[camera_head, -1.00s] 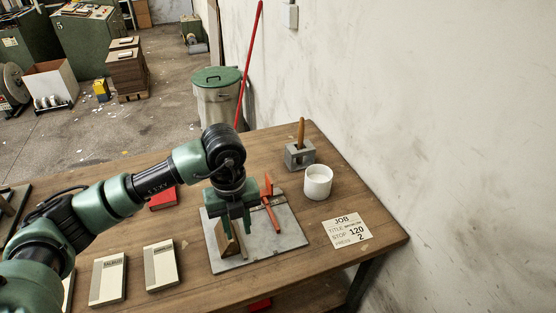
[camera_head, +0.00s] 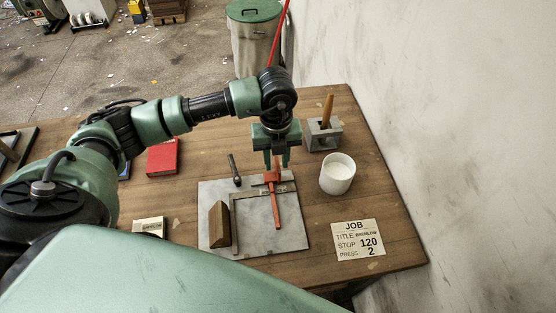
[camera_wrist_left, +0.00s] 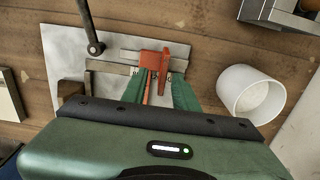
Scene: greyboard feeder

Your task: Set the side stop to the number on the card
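The job card (camera_head: 358,240) lies at the table's front right and reads STOP 120, PRESS 2. The red side stop (camera_head: 275,205), a head with a long bar, sits on the grey plate (camera_head: 290,240); its head also shows in the left wrist view (camera_wrist_left: 153,59). My left gripper (camera_head: 277,164) points down over the stop's head. In the left wrist view its green fingers (camera_wrist_left: 160,92) stand apart on either side of the red stop, with gaps visible. Whether they reach down around it is unclear. My right gripper is not in view.
A wooden block (camera_head: 219,225) and a metal square (camera_head: 234,222) lie on the plate's left, a dark-handled tool (camera_head: 234,170) behind. A white cup (camera_head: 337,174) and a grey holder (camera_head: 324,135) stand to the right. A red book (camera_head: 162,157) lies left.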

